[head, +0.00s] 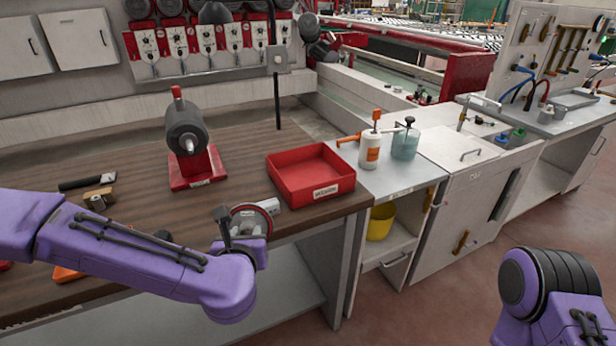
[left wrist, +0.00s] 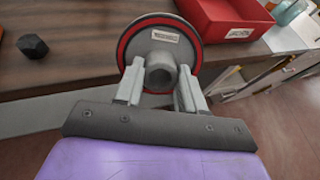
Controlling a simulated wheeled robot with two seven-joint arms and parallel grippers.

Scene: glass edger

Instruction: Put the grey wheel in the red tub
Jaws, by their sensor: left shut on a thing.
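The grey wheel (left wrist: 135,45) has a dark rim, a red ring and a pale label on its face. My left gripper (left wrist: 161,82) is shut on its protruding round hub, one finger on each side. In the head view the wheel (head: 247,211) is partly hidden by my arm, and my left gripper (head: 267,208) is near the bench's front edge. The red tub (head: 318,192) is a shallow square tray with a label on its front, and looks empty. It stands right of and beyond the wheel, and shows at the top right of the left wrist view (left wrist: 238,32). My right gripper is out of view.
A grinder (head: 186,130) on a red base stands left of the tub on the wooden bench (head: 130,150). Bottles (head: 371,145) stand right of the tub on a grey top. A black lump (left wrist: 32,45) lies left of the wheel. A yellow bucket (head: 381,222) sits on a shelf below.

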